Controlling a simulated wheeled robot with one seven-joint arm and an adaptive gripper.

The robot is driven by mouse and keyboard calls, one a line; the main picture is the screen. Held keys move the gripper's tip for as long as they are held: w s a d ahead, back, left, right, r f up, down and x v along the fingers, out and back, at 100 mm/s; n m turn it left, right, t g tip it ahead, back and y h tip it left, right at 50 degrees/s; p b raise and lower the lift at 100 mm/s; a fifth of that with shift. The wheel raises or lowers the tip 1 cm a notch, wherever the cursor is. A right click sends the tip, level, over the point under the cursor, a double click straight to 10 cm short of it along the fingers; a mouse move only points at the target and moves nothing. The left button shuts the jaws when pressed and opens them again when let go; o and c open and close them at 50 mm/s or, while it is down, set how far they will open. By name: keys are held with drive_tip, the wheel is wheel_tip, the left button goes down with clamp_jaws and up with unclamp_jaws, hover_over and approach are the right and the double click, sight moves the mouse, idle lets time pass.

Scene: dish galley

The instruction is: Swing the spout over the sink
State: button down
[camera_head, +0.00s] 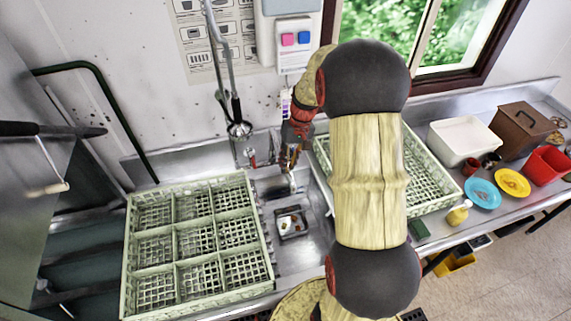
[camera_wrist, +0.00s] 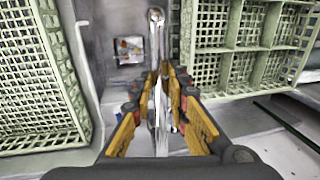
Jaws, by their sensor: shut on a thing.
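The metal spout (camera_wrist: 156,32) is a slim silver tube with a rounded end in the wrist view. My gripper (camera_wrist: 162,78) is shut on it, with an orange-yellow finger pad on each side. In the head view my gripper (camera_head: 289,158) is at the back of the sink, and the spout (camera_head: 292,183) shows only in small part below it. The sink (camera_head: 305,255) is the metal basin between the two racks. A small square tray or drain piece (camera_head: 291,223) lies in it; the wrist view shows it (camera_wrist: 130,49) left of the spout's end. My arm hides part of the sink's right side.
A compartment rack (camera_head: 197,243) stands left of the sink, and a pale rack (camera_head: 428,180) stands right, partly behind my arm. A hanging spray hose (camera_head: 239,128) is close left of my gripper. A white tub (camera_head: 464,138), plates and a red container (camera_head: 546,163) fill the right counter.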

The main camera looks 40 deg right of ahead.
drive_tip(key=shift+d, duration=0.15)
drive_tip(key=c, duration=1.7)
unclamp_jaws()
drive_tip(key=shift+d, duration=0.1)
drive_tip(key=shift+r, duration=0.15)
drive_tip(key=r, duration=0.3)
drive_tip(key=d+r, duration=0.1)
drive_tip(key=r, duration=0.3)
drive_tip(key=s+d+r, duration=0.1)
drive_tip(key=r, duration=0.3)
drive_tip(key=shift+r, duration=0.25)
